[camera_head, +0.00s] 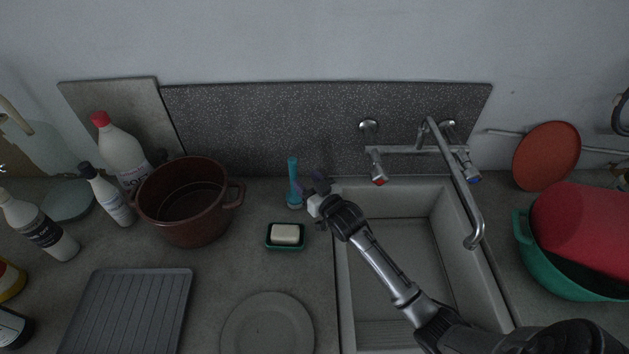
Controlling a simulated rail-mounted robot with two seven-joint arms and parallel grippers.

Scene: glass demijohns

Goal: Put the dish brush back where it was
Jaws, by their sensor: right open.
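The teal dish brush (293,181) stands upright on the counter behind the soap dish, left of the sink. Its wider lower end is near the counter; I cannot tell whether a holder is under it. My right gripper (312,192) is open just to the right of the brush, with its fingers close to the brush's lower part. I cannot tell whether they touch it. My left gripper is not in view.
A green soap dish (286,245) with pale soap (285,233) lies in front of the brush. A brown pot (186,222) and bottles (122,152) stand left. The sink (395,262) lies under my right arm, with a tap (456,180) behind. A plate (267,328) is in front.

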